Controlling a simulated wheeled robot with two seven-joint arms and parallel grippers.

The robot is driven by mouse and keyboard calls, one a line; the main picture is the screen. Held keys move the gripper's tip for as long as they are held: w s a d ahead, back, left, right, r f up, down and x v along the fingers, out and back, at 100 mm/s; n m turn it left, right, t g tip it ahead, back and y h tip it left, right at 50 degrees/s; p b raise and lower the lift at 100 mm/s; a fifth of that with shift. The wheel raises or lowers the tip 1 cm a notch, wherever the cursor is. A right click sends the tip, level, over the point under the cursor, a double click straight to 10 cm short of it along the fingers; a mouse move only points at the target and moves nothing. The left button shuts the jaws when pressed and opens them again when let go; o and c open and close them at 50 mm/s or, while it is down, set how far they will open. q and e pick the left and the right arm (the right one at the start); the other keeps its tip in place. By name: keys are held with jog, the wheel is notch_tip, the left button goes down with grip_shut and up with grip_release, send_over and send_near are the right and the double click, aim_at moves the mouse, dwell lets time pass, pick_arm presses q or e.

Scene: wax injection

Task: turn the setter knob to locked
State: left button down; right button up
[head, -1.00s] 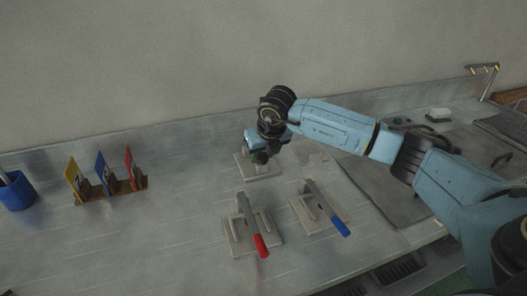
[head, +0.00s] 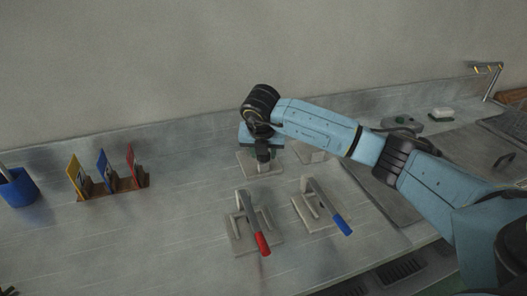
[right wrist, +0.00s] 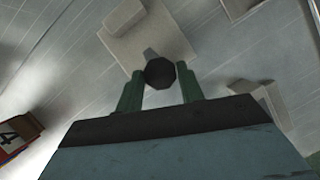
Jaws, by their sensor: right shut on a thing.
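The setter knob (right wrist: 159,72) is a dark, many-sided knob with a short grey pointer, on a pale square base plate (right wrist: 172,38). In the head view the plate (head: 248,168) is at the middle of the bench, and my gripper mostly hides the knob. My right gripper (head: 263,160) points down over the plate. In the right wrist view its two green fingers (right wrist: 160,84) stand on either side of the knob, shut on it. The marks that would show the knob's setting cannot be read. My left gripper does not show clearly.
A red-handled clamp (head: 248,212) and a blue-handled clamp (head: 318,198) stand in front of the knob plate. A rack (head: 125,188) with coloured cards and a blue cup (head: 18,190) are at the left. The bench between rack and clamps is clear.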

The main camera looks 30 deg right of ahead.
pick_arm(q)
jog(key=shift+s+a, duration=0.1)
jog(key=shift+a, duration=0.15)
pick_arm(e)
jog(key=o, duration=1)
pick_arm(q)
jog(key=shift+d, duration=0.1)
pick_arm(e)
jog(key=shift+r, duration=0.2)
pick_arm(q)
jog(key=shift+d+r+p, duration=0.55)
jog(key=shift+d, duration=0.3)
pick_arm(e)
jog(key=v, duration=1.3)
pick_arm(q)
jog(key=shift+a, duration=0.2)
pick_arm(e)
jog(key=shift+s, duration=0.1)
